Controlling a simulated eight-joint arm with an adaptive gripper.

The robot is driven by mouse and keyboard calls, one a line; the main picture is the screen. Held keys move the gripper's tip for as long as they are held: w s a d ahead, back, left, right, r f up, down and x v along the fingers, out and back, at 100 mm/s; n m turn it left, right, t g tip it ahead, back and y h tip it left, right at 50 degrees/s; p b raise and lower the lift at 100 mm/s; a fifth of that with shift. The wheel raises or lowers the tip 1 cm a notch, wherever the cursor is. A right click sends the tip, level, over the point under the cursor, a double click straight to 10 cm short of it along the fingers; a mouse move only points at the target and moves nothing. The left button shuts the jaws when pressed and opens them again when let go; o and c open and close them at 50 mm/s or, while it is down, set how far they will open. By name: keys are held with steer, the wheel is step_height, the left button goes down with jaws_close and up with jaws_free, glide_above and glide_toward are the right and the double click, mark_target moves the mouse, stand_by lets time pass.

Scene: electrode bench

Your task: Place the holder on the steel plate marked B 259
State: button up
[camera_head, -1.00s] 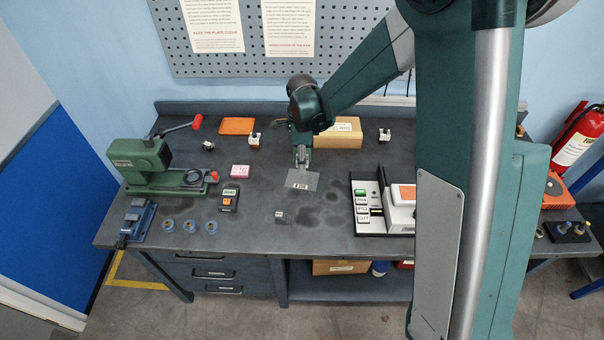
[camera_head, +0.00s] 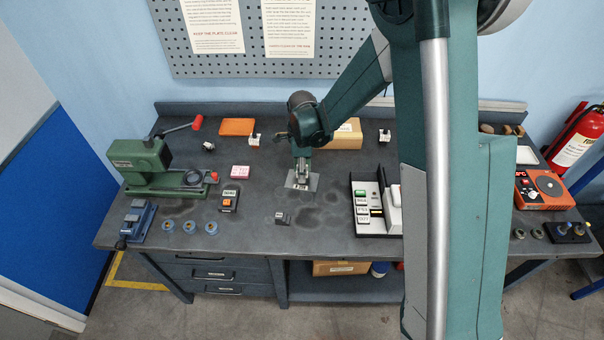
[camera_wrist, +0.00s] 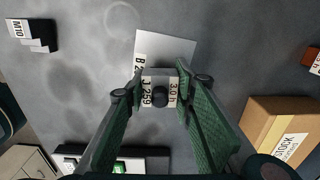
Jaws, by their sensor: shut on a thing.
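The steel plate (camera_head: 312,181) is a thin light square lying on the bench top. It also shows in the wrist view (camera_wrist: 168,47), with a label starting "B 2"; the rest of that label is hidden. My gripper (camera_head: 301,184) is over the plate. In the wrist view my gripper (camera_wrist: 160,82) is shut on the holder (camera_wrist: 147,93), a small block with a dark knob and white labels reading "J 259" and "3.0 h". The holder covers the plate's near part. I cannot tell whether it touches the plate.
A cardboard box (camera_wrist: 285,128) is near the plate, to the right in the wrist view. A small dark block (camera_head: 283,218) is in front of the plate. The green press (camera_head: 145,160) stands at the left.

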steer(key=shift+f, duration=0.5)
steer(key=shift+f, duration=0.15)
steer(key=o, duration=1.1)
steer(key=shift+r, duration=0.2)
steer(key=shift+r, duration=5.95)
